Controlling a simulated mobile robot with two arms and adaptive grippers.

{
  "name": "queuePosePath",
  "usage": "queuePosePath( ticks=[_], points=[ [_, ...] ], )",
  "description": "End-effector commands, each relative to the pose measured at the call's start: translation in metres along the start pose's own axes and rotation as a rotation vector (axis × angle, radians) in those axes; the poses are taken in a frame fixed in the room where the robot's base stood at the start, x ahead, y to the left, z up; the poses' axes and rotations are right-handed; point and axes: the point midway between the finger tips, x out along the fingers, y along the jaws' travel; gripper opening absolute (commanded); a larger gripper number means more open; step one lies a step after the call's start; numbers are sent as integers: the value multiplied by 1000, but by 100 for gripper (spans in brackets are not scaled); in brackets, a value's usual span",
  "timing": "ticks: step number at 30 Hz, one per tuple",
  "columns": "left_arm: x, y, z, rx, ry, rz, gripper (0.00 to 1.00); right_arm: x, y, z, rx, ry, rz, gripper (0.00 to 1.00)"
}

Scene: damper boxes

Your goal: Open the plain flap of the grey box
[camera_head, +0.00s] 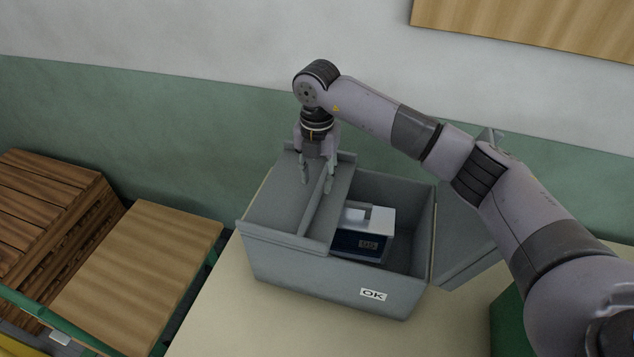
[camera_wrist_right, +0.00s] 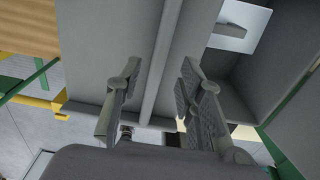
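The grey box (camera_head: 310,275) stands on the table with an "OK" label (camera_head: 373,294) on its front. Its left flap (camera_head: 282,205) is closed over the left part of the opening and carries a raised rib (camera_head: 317,208). The right flap (camera_head: 466,235) is folded open outward. My right gripper (camera_head: 317,184) points down at the left flap, fingers apart. In the wrist view the fingers (camera_wrist_right: 162,100) lie on either side of the rib (camera_wrist_right: 160,70), with gaps visible; I cannot tell whether either touches the flap. My left gripper is not in view.
A blue and white carton (camera_head: 365,236) sits inside the box. The beige table (camera_head: 235,318) is bare at front left. A wooden-topped stand (camera_head: 140,270) and stacked brown crates (camera_head: 45,215) are at left. A green object (camera_head: 510,325) is at lower right. A wall runs behind.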

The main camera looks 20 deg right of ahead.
Motion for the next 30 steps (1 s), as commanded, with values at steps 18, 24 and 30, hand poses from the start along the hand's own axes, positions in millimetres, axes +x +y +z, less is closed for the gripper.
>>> queuePosePath(
  ticks=[18, 24, 30],
  points=[
    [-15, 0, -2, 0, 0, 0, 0, 46, 0, 0, -1, -1, 0, 35],
    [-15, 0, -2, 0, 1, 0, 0, 46, 0, 0, -1, -1, 1, 26],
    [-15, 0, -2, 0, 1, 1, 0, 46, 0, 0, -1, -1, 1, 12]
  ],
)
